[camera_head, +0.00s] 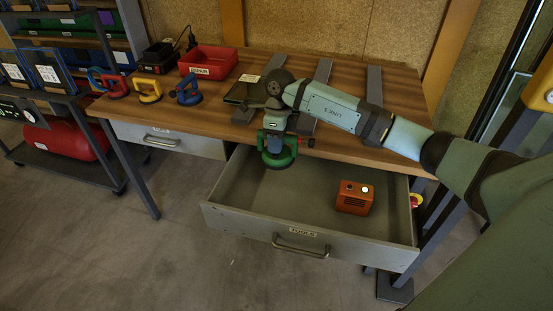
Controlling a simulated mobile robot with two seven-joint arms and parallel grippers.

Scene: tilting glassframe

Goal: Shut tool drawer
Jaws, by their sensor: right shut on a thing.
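The tool drawer (280,240), a grey metal drawer labelled TOOLS, is pulled far out from under the right part of the wooden workbench. Its bar handle (300,248) is on the front face. My right gripper (276,142) is over the back of the open drawer, shut on a green suction lifter (279,160). The lifter hangs upright above the drawer; I cannot tell whether it touches anything. An orange box (354,198) with a lit lamp sits inside the drawer at the right. My left gripper is not in view.
A second drawer (168,138) at the left is shut. Red, yellow and blue suction lifters (150,92) stand on the workbench (232,128), near a red bin (207,63). A loaded shelf rack is at far left. The floor before the drawer is clear.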

